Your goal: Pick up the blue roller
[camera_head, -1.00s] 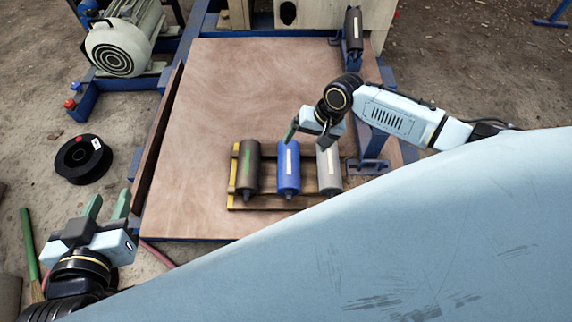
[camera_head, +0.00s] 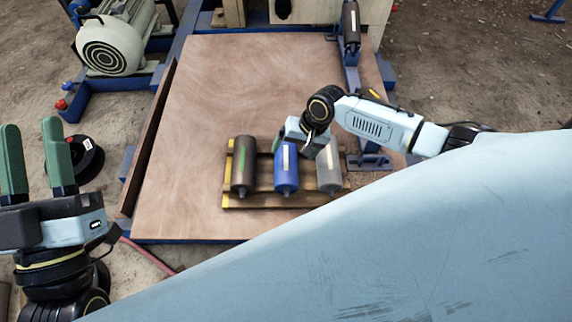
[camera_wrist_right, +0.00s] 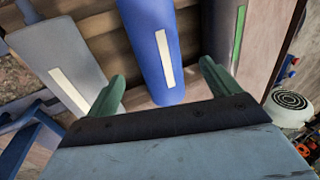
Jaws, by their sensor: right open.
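The blue roller (camera_head: 286,178), with a white strip, lies in the middle of a low wooden rack (camera_head: 262,200) between a dark roller and a grey roller. My right gripper (camera_head: 300,140) is over the far end of the blue roller and partly hides it. In the right wrist view the blue roller (camera_wrist_right: 155,50) lies ahead between the two spread green fingers, with gaps on both sides, so the right gripper (camera_wrist_right: 163,85) is open and empty. My left gripper (camera_head: 35,150) is open and empty at the left edge, away from the rollers.
The dark roller (camera_head: 244,165) with a green strip is left of the blue one. The grey roller (camera_head: 328,165) is right. The wooden board (camera_head: 200,110) is clear behind the rack. A black spool (camera_head: 85,160) and a motor (camera_head: 115,40) are at left.

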